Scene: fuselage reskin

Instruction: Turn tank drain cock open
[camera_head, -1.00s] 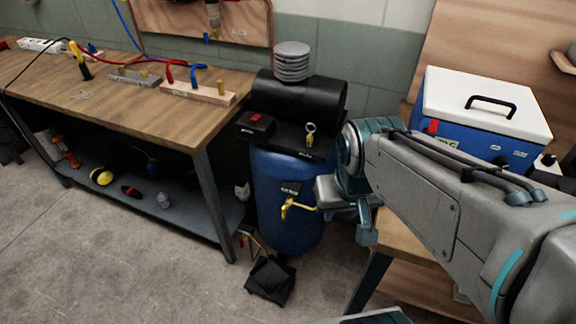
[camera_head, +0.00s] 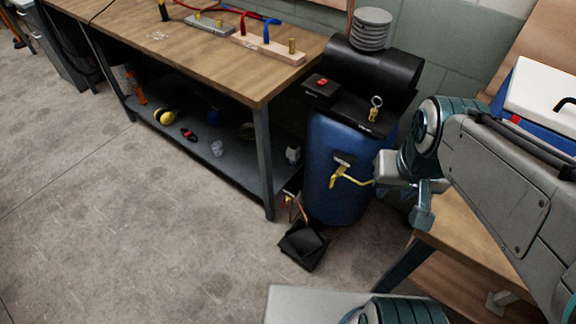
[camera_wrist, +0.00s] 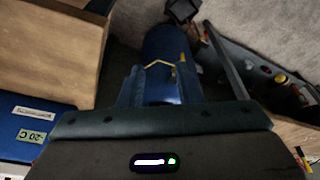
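The blue tank (camera_head: 338,205) stands upright beside the workbench, and it shows beyond my fingers in the wrist view (camera_wrist: 165,47). A yellow bent lever (camera_head: 340,178), which looks like the drain cock's handle, sticks out from the tank's front below a small dark label. In the wrist view the lever (camera_wrist: 157,63) shows between and just beyond my fingertips. My gripper (camera_wrist: 160,74) is open, with a finger on either side and nothing held. In the head view my gripper (camera_head: 381,181) is at the tank's right, close to the lever's end; whether it touches is unclear.
A black compressor with a ring valve (camera_head: 375,108) tops the tank. The workbench (camera_head: 210,50) stands left, with tools on its lower shelf (camera_head: 230,165). A black object (camera_head: 302,246) lies on the floor by the tank. A wooden table (camera_head: 455,235) is at right. Floor at left is clear.

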